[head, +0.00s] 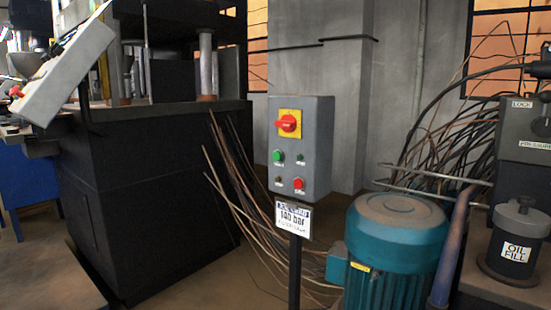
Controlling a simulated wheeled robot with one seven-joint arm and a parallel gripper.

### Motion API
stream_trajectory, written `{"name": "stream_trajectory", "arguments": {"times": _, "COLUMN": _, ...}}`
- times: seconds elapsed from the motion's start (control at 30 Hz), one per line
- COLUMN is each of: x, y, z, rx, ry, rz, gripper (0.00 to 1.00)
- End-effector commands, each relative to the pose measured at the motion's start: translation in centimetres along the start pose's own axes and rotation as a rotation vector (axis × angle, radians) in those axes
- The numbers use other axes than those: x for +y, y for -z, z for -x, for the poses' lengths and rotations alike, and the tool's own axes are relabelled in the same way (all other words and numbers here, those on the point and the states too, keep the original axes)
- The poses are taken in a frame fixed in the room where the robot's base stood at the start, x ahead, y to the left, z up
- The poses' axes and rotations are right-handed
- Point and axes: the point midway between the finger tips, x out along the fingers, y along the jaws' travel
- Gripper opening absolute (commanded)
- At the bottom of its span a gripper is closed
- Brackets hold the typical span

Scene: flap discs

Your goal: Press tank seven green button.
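A grey control box (318,130) stands on a dark post in the middle of the head view. Its front face has a green button (277,156) at the left, a red button (298,183) at the lower right, and a red rotary switch (288,123) on a yellow plate near the top. A white sign (293,219) below the box reads "140 bar", with smaller print too blurred to read. I cannot make out "tank seven" on any label. My gripper is not in view.
A teal motor (398,240) stands right of the post. An "OIL FILL" canister (517,240) is at the far right. Loose cables and rods lie behind the box. A large black machine (150,190) fills the left. Some floor shows between machine and post.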

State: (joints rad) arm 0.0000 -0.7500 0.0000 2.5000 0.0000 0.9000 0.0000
Motion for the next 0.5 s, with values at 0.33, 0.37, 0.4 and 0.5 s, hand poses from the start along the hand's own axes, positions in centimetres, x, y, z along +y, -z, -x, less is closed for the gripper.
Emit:
{"name": "stream_trajectory", "arguments": {"times": 0.33, "x": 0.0, "y": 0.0, "z": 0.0, "rx": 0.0, "ry": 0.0, "rz": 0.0, "gripper": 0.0}}
{"name": "stream_trajectory", "arguments": {"times": 0.37, "x": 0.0, "y": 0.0, "z": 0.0, "rx": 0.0, "ry": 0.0, "rz": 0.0, "gripper": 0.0}}
{"name": "stream_trajectory", "arguments": {"times": 0.4, "x": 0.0, "y": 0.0, "z": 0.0, "rx": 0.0, "ry": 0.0, "rz": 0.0, "gripper": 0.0}}
{"name": "stream_trajectory", "arguments": {"times": 0.5, "x": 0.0, "y": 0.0, "z": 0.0, "rx": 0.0, "ry": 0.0, "rz": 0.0, "gripper": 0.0}}
